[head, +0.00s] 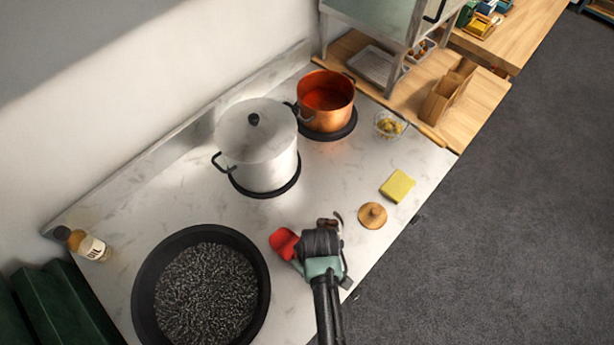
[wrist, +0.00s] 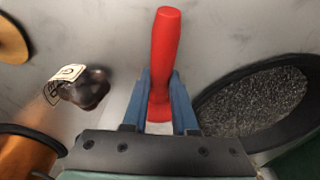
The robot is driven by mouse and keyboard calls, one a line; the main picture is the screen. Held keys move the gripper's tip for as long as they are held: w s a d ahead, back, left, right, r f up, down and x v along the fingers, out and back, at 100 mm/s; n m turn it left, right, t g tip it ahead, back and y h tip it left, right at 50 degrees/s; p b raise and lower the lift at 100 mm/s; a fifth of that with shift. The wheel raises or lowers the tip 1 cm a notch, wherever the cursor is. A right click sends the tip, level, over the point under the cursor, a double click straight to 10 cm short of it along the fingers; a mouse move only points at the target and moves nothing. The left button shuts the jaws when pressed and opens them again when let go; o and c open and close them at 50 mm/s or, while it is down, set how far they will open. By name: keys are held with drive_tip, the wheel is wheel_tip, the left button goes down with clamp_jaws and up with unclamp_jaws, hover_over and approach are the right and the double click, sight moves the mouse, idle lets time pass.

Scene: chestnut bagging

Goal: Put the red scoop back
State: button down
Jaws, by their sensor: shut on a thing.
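The red scoop (head: 284,243) is at the left side of my gripper (head: 303,256) in the head view, over the counter just right of the black pan. In the wrist view, the scoop's red handle (wrist: 164,55) stands between the two blue fingers of my gripper (wrist: 160,95). The fingers are shut on it. The scoop's lower part is hidden behind the gripper body, and I cannot tell whether the scoop touches the counter.
The wide black pan (head: 144,290) holds dark grains. A lidded pot (head: 262,150), copper pot (head: 325,95), yellow sponge (head: 397,186) and wooden disc (head: 372,215) stand on the counter. A dark labelled object (wrist: 90,90) lies left of my fingers. An oil bottle (head: 90,246) stands left.

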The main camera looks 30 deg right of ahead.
drive_tip(key=shift+f, duration=0.2)
drive_tip(key=c, duration=0.6)
unclamp_jaws()
drive_tip(key=r, duration=0.4)
drive_tip(key=s+r, duration=0.1)
drive_tip(key=r, duration=0.3)
drive_tip(key=r+b, duration=0.1)
drive_tip(key=r, duration=0.4)
drive_tip(key=shift+s+d, duration=0.25)
drive_tip(key=shift+s, duration=0.1)
